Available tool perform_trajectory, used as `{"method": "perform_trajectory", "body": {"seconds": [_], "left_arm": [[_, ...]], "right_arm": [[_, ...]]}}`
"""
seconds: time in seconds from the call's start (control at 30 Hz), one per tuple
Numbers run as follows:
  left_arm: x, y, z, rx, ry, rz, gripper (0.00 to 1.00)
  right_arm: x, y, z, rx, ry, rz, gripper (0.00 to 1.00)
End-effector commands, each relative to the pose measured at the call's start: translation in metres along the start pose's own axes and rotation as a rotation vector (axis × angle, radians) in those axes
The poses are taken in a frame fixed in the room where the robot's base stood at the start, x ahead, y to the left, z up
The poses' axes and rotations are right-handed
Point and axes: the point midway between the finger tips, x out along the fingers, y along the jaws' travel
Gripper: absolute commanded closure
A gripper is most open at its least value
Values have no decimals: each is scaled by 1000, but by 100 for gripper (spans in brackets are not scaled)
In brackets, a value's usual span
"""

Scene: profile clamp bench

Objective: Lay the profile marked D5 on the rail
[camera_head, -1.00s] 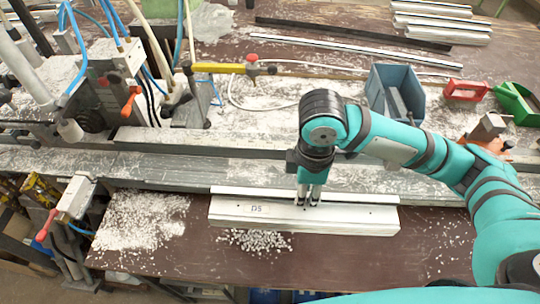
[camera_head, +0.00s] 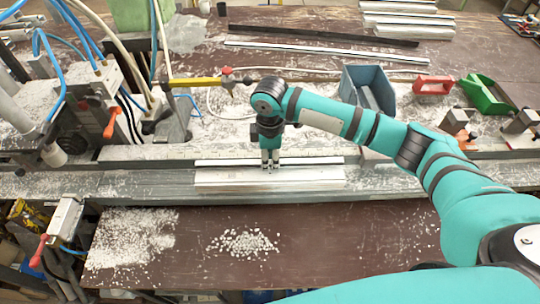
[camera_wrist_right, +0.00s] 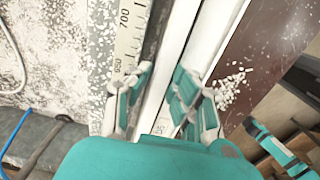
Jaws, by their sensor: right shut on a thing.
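The long white profile (camera_head: 318,174) lies lengthwise along the grey rail (camera_head: 395,185) in the head view. Whether it rests on the rail or hangs just above it, I cannot tell. My right gripper (camera_head: 270,164) points down and is shut on the profile near its middle. In the right wrist view, the gripper's fingers (camera_wrist_right: 165,100) stand on both sides of the profile (camera_wrist_right: 200,40). A marking (camera_wrist_right: 161,127) on it is partly visible and reads like D5. My left gripper is not in view.
A ruler scale (camera_wrist_right: 130,35) runs beside the profile. A clamp unit with an orange-red handle (camera_head: 112,122) stands at the left. A blue bin (camera_head: 367,90), a red box (camera_head: 433,85) and a green bin (camera_head: 487,94) stand behind my arm. White granules (camera_head: 244,243) lie on the brown bench.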

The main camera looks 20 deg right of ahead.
Motion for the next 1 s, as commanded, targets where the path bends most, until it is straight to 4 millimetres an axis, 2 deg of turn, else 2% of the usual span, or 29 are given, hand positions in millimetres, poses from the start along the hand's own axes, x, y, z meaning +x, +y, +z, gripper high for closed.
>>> {"method": "perform_trajectory", "body": {"seconds": [0.4, 0.43, 0.5, 0.8, 0.87, 1.0], "left_arm": [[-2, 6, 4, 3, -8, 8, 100], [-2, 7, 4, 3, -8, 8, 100], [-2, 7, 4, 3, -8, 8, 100], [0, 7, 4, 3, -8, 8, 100], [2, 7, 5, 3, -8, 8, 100], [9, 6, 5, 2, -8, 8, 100]], "right_arm": [[6, 0, -1, -1, 2, 1, 100], [6, 0, 0, -1, 1, 0, 76], [6, 0, 0, -1, 1, 0, 70], [2, 0, 0, 0, 1, 2, 70], [-4, 1, -1, -1, 3, 3, 70], [-28, 1, -1, -2, 4, 5, 70]]}}
